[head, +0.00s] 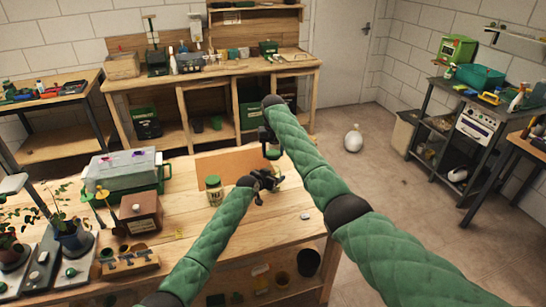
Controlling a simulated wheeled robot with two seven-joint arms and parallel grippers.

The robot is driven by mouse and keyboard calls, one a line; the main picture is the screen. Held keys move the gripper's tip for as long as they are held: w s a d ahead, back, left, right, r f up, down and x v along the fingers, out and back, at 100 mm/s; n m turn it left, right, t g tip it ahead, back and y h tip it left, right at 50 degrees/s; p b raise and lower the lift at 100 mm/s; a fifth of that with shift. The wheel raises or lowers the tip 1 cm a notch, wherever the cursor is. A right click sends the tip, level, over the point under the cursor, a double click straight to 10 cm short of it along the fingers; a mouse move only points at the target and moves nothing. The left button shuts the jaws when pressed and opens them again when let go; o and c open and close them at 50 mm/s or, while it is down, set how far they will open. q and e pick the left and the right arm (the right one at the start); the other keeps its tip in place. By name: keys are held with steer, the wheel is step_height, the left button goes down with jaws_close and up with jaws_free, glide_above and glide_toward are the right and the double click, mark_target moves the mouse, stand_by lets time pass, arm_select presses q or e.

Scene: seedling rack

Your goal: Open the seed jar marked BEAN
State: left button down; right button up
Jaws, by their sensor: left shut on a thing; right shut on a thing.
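A glass jar with a green lid and a pale label (214,191) stands upright on the wooden bench, left of my grippers. Its lettering is too small to read. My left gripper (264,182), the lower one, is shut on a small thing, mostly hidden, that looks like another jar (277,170). My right gripper (267,140) is above and behind it, shut on a small green thing that looks like a lid (272,153). I cannot tell whether the green thing touches what my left gripper holds. No BEAN marking is legible.
A clear-lidded propagator box (122,172), a brown wooden box (140,212) and a potted plant (71,236) fill the bench's left side. A small white disc (305,216) lies at the right.

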arm_select(q)
steer(key=shift+c, duration=1.3)
jaws_free()
